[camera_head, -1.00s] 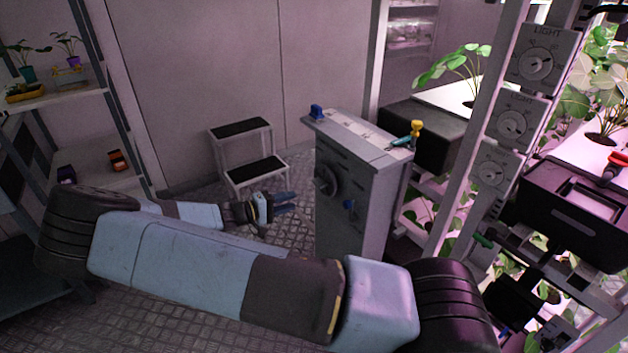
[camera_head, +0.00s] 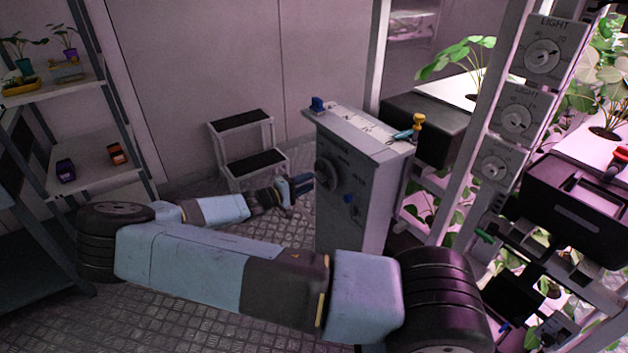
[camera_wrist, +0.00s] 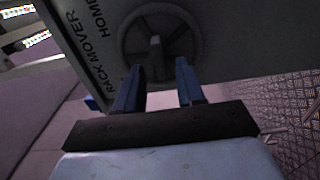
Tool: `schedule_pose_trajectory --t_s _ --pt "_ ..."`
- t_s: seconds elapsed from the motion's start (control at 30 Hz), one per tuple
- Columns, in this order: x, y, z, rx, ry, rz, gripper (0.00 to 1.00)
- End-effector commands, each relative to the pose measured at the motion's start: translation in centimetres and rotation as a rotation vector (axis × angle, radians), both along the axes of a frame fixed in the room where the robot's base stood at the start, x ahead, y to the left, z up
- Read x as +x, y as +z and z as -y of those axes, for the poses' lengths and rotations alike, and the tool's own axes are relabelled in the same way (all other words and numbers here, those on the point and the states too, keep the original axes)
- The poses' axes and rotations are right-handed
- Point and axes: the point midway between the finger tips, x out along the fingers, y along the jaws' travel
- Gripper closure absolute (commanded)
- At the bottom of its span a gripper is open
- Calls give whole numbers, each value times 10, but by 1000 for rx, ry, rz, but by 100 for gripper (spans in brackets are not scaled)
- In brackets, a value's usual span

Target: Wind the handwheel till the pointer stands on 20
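The handwheel (camera_head: 327,175) is a dark spoked wheel on the front face of a grey cabinet (camera_head: 352,225). In the wrist view the handwheel (camera_wrist: 160,40) shows its rim, spokes and a pale knob or handle near its middle. My gripper (camera_head: 306,183) is just left of the wheel in the head view. In the wrist view my gripper (camera_wrist: 158,75) has its two blue fingers apart, pointing at the wheel's lower part, with nothing clearly between them. I cannot tell whether they touch it. The pointer and the number 20 are too small to make out.
A step stool (camera_head: 250,163) stands behind my arm. A rack with light dials (camera_head: 515,115) and plants is at the right; shelves (camera_head: 85,110) are at the left.

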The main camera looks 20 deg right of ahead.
Motion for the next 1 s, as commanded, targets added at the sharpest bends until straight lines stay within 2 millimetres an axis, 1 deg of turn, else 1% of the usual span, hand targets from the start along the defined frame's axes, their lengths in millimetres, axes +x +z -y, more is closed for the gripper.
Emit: schedule_pose_trajectory --t_s 0.03,0.1,0.3,0.67,1.0 --pt "2 0 9 -2 -2 -2 62" --pt "5 0 17 -2 -2 -2 62" --pt "10 0 33 0 -1 0 62" --pt "12 0 37 0 0 -1 62" --pt "11 0 36 1 0 -1 93"
